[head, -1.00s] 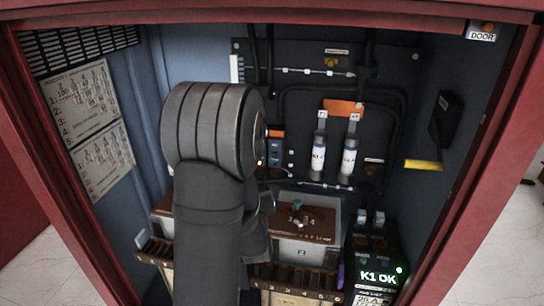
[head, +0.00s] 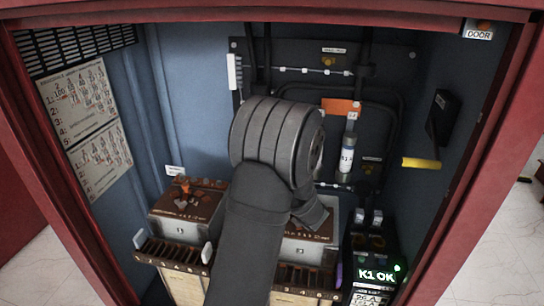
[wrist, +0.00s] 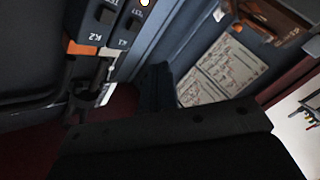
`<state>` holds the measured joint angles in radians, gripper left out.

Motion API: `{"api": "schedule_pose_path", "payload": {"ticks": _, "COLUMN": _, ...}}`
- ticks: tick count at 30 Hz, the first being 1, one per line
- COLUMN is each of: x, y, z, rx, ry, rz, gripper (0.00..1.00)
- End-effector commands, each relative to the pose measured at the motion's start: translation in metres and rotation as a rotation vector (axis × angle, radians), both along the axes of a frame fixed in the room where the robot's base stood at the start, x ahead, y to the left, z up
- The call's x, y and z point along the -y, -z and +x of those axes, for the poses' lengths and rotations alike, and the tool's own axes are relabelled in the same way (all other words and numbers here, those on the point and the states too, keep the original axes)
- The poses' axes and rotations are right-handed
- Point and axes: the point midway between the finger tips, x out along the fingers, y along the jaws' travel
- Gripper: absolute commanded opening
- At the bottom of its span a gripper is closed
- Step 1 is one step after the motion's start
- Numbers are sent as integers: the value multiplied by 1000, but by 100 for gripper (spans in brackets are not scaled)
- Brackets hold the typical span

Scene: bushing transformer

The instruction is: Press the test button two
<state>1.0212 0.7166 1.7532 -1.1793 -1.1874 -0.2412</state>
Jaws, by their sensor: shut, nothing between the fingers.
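No button clearly marked as test button two can be made out. In the wrist view, a dark relay panel (wrist: 105,22) at the top left carries K2 and K1 lettering, beside an orange tab and a pale tab. A small bright round spot (wrist: 144,2) sits at the top edge, by partly cut-off lettering. My gripper (wrist: 157,88) shows as a dark shape in the middle of the wrist view, shut and empty, below and right of the panel. It appears apart from the panel. In the head view my arm hides the panel and most of the gripper.
Brown-topped boxes (head: 187,210) stand low in the cabinet. Free room lies left, before the posters (head: 100,160).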

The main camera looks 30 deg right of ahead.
Motion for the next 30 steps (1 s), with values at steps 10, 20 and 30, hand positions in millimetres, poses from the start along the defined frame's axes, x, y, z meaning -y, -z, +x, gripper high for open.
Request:
{"api": "schedule_pose_path", "payload": {"ticks": 10, "x": 5, "y": 0, "z": 5, "rx": 1, "ry": 1, "rz": 0, "gripper": 0}}
{"api": "schedule_pose_path", "payload": {"ticks": 20, "x": 35, "y": 0, "z": 36, "rx": 1, "ry": -1, "rz": 0, "gripper": 0}}
{"api": "schedule_pose_path", "payload": {"ticks": 30, "x": 59, "y": 0, "z": 59, "rx": 1, "ry": 1, "rz": 1, "gripper": 0}}
